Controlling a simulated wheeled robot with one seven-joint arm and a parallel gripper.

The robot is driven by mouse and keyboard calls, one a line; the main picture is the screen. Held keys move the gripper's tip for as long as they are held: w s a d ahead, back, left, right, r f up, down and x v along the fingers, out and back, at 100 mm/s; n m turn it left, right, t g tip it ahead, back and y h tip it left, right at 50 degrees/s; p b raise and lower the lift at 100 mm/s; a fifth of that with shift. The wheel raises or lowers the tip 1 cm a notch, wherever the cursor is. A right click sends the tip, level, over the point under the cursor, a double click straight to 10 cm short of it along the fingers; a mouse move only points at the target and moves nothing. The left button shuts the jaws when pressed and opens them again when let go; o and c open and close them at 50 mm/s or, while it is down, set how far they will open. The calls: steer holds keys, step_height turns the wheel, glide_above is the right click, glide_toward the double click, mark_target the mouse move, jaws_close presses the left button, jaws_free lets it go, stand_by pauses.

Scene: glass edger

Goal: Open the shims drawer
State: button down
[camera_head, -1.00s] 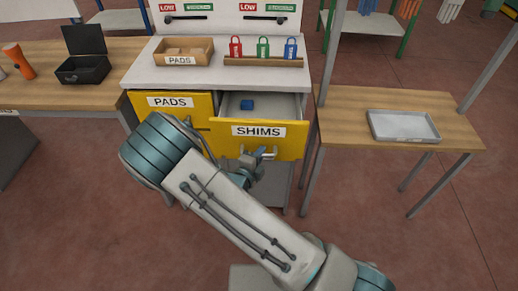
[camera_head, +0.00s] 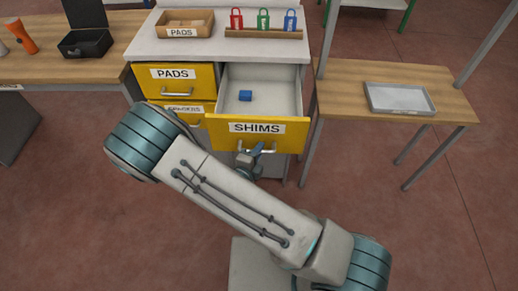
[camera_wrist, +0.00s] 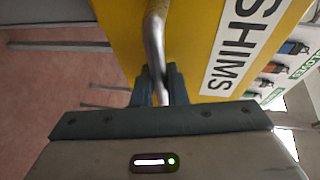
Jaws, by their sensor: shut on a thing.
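The yellow shims drawer (camera_head: 222,128) is pulled well out of the cabinet, its grey inside showing from above. A small blue block (camera_head: 245,96) lies in it towards the left. My gripper (camera_head: 254,151) is at the front of the drawer, shut on its metal handle (camera_wrist: 154,45). In the wrist view, the two dark fingers of my gripper (camera_wrist: 160,84) close around the bar beside the SHIMS label (camera_wrist: 238,50).
The pads drawer (camera_head: 173,84) and a lower drawer (camera_head: 184,108) at the left are shut. A box of pads (camera_head: 183,24) and a padlock rack (camera_head: 263,34) stand on top. A tray (camera_head: 399,98) lies on the right table.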

steer(key=c, duration=1.5)
jaws_free()
steer(key=shift+o, duration=0.2)
steer(key=b+v, duration=0.2)
steer(key=v, duration=1.1)
steer(key=shift+s+r, duration=0.2)
steer(key=shift+s, duration=0.15)
steer(key=shift+a, duration=0.1)
